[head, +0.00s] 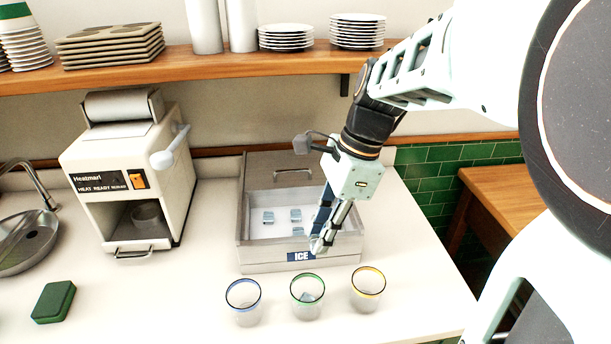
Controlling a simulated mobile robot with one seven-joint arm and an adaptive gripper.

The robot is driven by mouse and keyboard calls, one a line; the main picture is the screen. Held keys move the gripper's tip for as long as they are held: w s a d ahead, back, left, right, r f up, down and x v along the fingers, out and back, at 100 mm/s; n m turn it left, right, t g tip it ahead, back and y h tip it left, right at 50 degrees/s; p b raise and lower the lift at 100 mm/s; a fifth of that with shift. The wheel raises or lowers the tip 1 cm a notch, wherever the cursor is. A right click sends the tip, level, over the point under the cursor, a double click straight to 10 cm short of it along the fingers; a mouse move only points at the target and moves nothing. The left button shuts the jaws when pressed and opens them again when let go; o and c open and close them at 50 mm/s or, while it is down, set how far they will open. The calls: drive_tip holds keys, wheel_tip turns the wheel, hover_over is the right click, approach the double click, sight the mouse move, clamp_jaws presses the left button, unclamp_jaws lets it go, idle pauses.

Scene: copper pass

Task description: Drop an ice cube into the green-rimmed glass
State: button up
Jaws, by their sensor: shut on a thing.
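The green-rimmed glass (308,306) stands upright on the counter, in the middle of a row of three glasses. A pale bluish patch shows inside it; I cannot tell what it is. My gripper (319,244) is shut on a small pale ice cube, mostly hidden by the fingertips. In the picture it is over the front edge of the ice bin (262,266), above and behind the green-rimmed glass. Other ice cubes (295,215) lie in the bin, partly hidden by my gripper.
A blue-rimmed glass (244,311) stands left of the green-rimmed one, a yellow-rimmed glass (367,298) right of it. A white heating machine (125,175), green sponge (54,302) and sink (25,245) are farther left. A shelf (200,62) with plates runs above.

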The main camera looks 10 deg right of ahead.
drive_tip(key=shift+s+a+r, duration=0.1)
drive_tip(key=shift+s+a, duration=0.05)
drive_tip(key=shift+s, duration=0.3)
wheel_tip(320, 180, down, 6)
drive_tip(key=b, duration=0.5)
drive_tip(key=o, duration=0.9)
drive_tip(key=shift+o, duration=0.2)
